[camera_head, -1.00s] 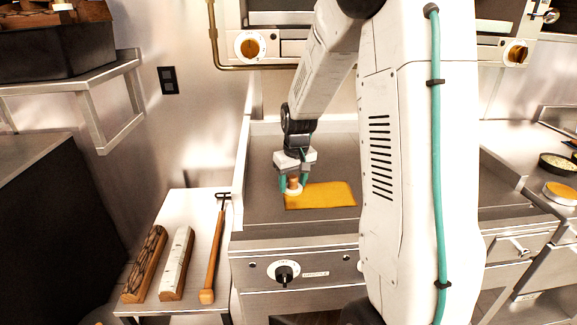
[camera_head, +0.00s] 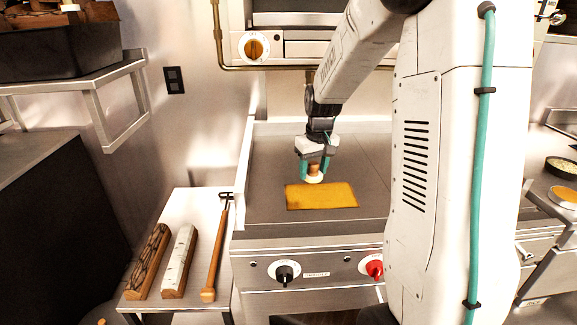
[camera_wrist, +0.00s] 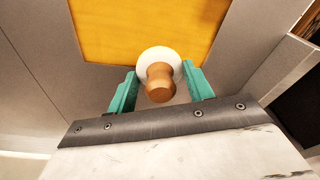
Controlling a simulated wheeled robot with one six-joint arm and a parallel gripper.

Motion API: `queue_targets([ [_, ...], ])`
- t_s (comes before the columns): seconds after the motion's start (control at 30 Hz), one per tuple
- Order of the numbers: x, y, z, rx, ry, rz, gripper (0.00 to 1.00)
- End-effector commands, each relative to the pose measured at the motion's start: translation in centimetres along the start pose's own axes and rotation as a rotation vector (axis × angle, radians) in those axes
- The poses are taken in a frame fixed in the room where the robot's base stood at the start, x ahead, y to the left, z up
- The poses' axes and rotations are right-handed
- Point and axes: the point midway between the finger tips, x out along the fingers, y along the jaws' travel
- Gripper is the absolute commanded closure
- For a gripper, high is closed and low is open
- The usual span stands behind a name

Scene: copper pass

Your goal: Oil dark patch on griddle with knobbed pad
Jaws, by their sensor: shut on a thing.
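My gripper (camera_head: 316,166) is shut on the wooden knob of a pale round pad (camera_head: 315,179). In the wrist view the knob (camera_wrist: 160,84) sits between the teal fingers, and the white pad (camera_wrist: 158,56) shows beyond it. The patch (camera_head: 322,198) is a golden-yellow rectangle, not dark, on the grey griddle (camera_head: 270,160). The pad is at the patch's back edge, near its middle. In the wrist view the pad overlaps the edge of the patch (camera_wrist: 120,30). I cannot tell whether the pad touches the surface.
A side table (camera_head: 200,207) to the left holds a dark-patterned block (camera_head: 147,262), a white-topped block (camera_head: 179,262) and a long-handled scraper (camera_head: 216,250). The griddle front has a black knob (camera_head: 285,273) and a red knob (camera_head: 374,268). My arm hides the griddle's right part.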

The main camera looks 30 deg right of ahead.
Motion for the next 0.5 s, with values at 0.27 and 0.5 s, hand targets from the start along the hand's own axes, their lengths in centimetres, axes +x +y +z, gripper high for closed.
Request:
queue_targets([
  [0.27,-2.5,-0.2,-0.4,-0.003,0.002,0.000,0.70],
  [0.5,-3.6,-0.4,-0.5,-0.005,0.000,0.000,0.70],
])
